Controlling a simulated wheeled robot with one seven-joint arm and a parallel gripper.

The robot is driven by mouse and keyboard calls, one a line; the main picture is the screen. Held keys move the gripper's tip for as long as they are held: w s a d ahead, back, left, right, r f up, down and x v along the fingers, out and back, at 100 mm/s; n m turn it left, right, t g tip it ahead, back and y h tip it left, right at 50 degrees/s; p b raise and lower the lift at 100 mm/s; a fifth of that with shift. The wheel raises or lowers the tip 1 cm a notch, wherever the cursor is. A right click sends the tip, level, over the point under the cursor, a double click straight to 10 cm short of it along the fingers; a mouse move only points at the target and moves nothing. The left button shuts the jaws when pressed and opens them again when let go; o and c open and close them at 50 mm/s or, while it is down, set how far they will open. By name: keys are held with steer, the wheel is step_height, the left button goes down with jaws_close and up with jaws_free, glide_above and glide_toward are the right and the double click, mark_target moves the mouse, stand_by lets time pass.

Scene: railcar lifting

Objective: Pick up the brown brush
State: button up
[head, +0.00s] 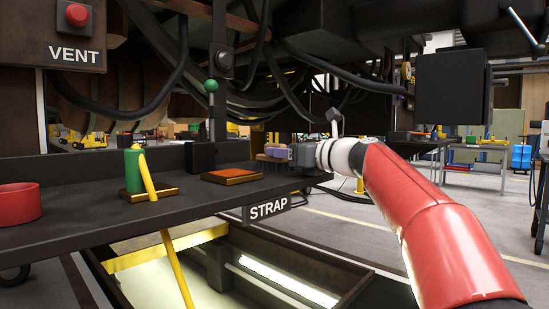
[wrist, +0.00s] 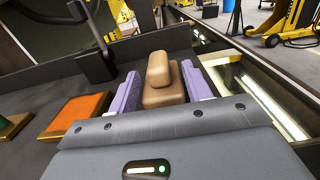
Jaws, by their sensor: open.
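The brown brush (wrist: 165,96), with a rounded tan block on top, stands on the dark shelf (head: 60,230). In the wrist view the two purple fingers of my gripper (wrist: 160,73) are apart, one on each side of the brush. I cannot tell whether either finger touches it. In the head view my gripper (head: 277,157) reaches in from the right along the shelf, and the brush (head: 278,147) shows only in small part behind the fingers.
An orange-topped pad (head: 232,176) lies left of the gripper. A green cylinder (head: 132,170) with a yellow bar and a red ring (head: 19,201) are further left. A STRAP sign (head: 268,208) hangs at the shelf's front edge. Black hoses and a dark box (head: 452,87) hang above.

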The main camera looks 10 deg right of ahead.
steer(key=shift+x, duration=0.85)
steer(key=shift+c, duration=0.4)
jaws_close()
